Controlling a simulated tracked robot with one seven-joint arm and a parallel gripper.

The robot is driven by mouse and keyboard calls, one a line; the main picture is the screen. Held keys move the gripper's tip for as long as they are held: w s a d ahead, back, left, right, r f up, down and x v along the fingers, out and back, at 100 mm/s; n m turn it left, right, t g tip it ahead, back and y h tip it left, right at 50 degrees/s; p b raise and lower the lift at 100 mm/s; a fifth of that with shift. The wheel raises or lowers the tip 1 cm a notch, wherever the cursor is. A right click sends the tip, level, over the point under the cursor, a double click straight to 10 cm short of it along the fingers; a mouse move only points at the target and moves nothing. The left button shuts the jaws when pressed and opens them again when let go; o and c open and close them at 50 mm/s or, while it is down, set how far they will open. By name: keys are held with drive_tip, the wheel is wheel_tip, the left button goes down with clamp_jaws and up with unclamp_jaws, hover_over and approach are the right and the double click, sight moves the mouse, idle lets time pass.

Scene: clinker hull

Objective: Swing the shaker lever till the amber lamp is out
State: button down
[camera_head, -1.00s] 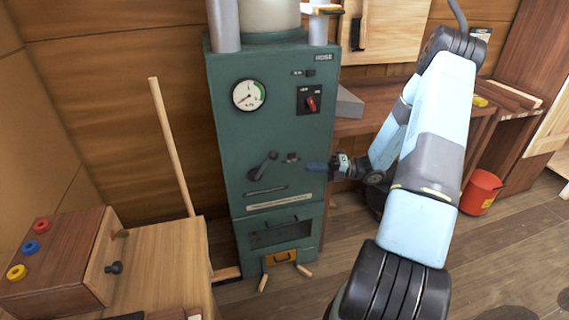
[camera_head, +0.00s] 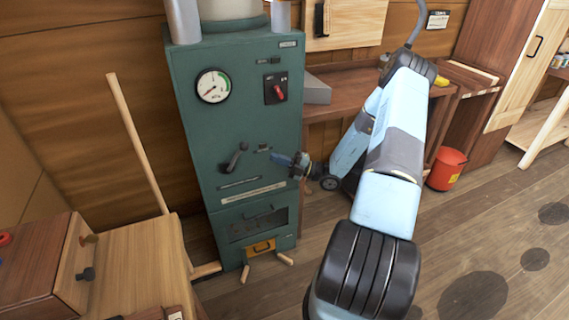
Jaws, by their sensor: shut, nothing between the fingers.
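A green metal cabinet (camera_head: 245,115) stands against the plank wall, with a dark crank-like lever (camera_head: 234,158) on its front, likely the shaker lever. The lever's knobbed end points up and to the right. My gripper (camera_head: 279,158) is just right of the lever at about the same height, in front of the cabinet's right edge. Its fingers are shut and empty, and appear apart from the lever. A small dark fitting (camera_head: 263,149) sits between them. I cannot make out a lit amber lamp.
A gauge (camera_head: 212,85) and a red switch (camera_head: 278,91) are higher on the cabinet. An orange-yellow drawer front (camera_head: 262,248) is at its foot. A pole (camera_head: 138,144) leans at left beside a wooden box (camera_head: 38,264).

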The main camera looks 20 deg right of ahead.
drive_tip(key=x, duration=0.7)
drive_tip(key=shift+a, duration=0.2)
drive_tip(key=shift+w, duration=0.15)
